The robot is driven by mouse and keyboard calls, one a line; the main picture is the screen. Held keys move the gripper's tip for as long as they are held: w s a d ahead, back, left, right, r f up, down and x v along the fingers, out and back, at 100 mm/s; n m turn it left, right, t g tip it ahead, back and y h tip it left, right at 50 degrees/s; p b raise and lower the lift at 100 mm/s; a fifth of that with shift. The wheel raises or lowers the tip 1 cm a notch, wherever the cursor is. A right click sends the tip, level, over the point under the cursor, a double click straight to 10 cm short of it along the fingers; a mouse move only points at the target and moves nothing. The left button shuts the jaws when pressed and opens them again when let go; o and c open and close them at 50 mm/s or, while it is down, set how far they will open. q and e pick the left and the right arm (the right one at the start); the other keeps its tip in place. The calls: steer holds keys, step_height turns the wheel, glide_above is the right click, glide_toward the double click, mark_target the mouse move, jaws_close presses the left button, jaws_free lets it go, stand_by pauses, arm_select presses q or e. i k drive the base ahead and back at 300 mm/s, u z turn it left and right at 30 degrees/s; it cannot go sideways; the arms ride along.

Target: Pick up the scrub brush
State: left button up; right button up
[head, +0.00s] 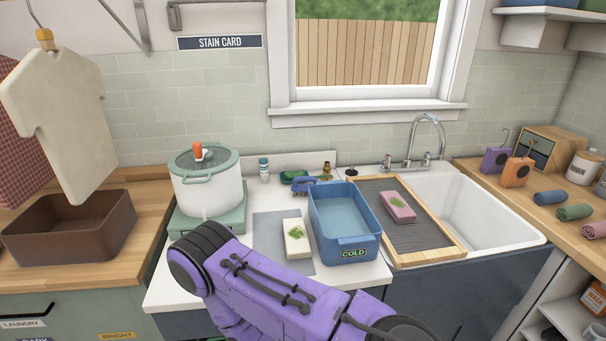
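A small blue-purple item (302,186) that looks like the scrub brush lies on the white counter (262,204) near the backsplash. It is just behind and left of the blue basin labelled COLD (344,242), and a green item (291,175) is right behind it. It is too small to make out its bristles clearly. A purple arm of mine crosses the bottom of the head view, in front of the counter. Neither gripper can be seen.
A white pot with a green lid (209,186) stands left of the brush. A cream block (296,241) lies on a grey mat in front. A washboard (406,226) with a pink block (397,206) and the sink (482,215) are right. Small bottles (264,172) stand behind.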

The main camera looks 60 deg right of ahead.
mark_target(301, 187)
steer(key=z, duration=0.5)
steer(key=i, duration=0.65)
steer(key=z, duration=0.6)
